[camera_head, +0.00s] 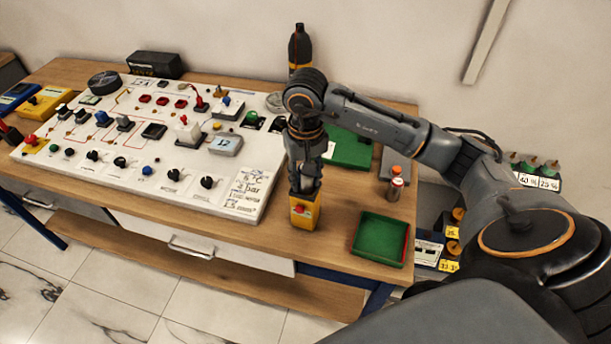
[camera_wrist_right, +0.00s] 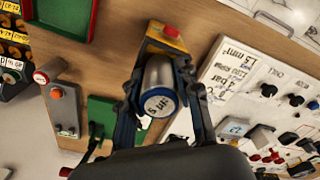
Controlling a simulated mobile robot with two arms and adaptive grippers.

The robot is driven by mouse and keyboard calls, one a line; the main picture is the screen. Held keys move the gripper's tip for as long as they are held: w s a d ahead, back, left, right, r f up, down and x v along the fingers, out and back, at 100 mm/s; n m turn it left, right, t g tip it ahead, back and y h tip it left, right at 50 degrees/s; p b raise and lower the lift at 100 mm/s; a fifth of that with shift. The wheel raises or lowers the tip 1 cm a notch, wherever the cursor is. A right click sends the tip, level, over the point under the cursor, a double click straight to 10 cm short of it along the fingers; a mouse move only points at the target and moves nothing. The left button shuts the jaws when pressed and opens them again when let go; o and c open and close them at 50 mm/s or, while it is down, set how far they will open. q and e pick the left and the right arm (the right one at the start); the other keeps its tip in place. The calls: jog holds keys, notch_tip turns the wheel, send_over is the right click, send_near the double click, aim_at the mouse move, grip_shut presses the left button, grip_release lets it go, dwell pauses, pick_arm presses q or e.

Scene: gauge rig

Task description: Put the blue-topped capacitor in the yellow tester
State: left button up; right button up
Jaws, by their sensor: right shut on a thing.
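The yellow tester (camera_head: 303,216) stands near the front edge of the table, with a red button on it. Its top and red button also show in the wrist view (camera_wrist_right: 168,38). My right gripper (camera_head: 304,190) is directly over the tester, pointing down. In the wrist view it is shut on the silver capacitor (camera_wrist_right: 159,82), whose blue-rimmed end with a "5 µF" label faces the camera. The capacitor's far end meets the tester in the picture; I cannot tell whether it is seated in it. In the head view the fingers hide the capacitor.
A white gauge panel (camera_head: 228,196) with knobs and switches lies left of the tester. A green tray (camera_head: 378,240) is at the right front. A small red-topped canister (camera_head: 395,188) stands behind the tray. Bare wood lies between tester and tray.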

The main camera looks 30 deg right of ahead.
jog(key=shift+s+a+f+b, duration=0.15)
jog(key=shift+s+f+b, duration=0.1)
jog(key=shift+f+b, duration=0.2)
jog(key=shift+s+a+f+b, duration=0.1)
jog(key=shift+s+f+b, duration=0.15)
jog(key=shift+f+b, duration=0.2)
jog(key=o, duration=1.1)
jog(key=shift+o, duration=0.2)
jog(key=shift+w+d+f, duration=0.1)
jog(key=shift+w+f, duration=0.1)
jog(key=shift+w, duration=0.2)
jog(key=shift+r, duration=0.1)
jog(key=shift+s+r, duration=0.1)
jog(key=shift+r, duration=0.1)
